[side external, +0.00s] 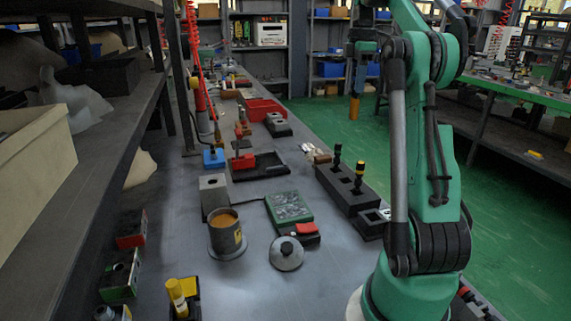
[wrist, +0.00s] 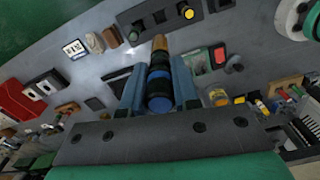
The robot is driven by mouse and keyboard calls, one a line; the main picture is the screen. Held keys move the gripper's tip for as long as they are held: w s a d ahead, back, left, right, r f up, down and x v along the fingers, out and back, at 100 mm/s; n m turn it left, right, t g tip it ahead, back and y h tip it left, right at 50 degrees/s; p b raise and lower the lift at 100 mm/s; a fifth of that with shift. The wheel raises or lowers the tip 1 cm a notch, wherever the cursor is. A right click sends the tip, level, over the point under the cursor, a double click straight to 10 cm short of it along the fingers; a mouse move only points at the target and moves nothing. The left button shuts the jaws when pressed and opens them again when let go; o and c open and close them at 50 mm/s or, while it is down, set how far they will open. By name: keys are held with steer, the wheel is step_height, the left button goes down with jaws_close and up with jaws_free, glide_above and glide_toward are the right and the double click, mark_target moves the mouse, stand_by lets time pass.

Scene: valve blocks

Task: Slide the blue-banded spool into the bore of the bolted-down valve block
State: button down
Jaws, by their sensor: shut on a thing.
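My gripper (wrist: 158,84) is shut on a dark spool (wrist: 159,103) with blue bands and a tan tip, held between its two blue fingers. In the side external view my gripper (side external: 360,72) hangs high, and the spool's tan end (side external: 354,108) points down from it, clear of everything. A light grey block (side external: 213,197) with a dark hole on top stands on the bench, left of centre; it looks like the valve block, but I cannot make out its bolts. I cannot pick this block out in the wrist view, where the fingers and spool may hide it.
A dark rack (side external: 367,203) holds two upright spools, one with a yellow band (side external: 358,178). A mug (side external: 228,243) stands just in front of the grey block.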

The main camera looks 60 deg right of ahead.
step_height(320, 180, down, 20)
steer(key=shift+r, duration=0.2)
stand_by(0.5)
steer(key=shift+f, duration=0.15)
steer(key=c, duration=0.7)
jaws_free()
steer(key=shift+o, duration=0.2)
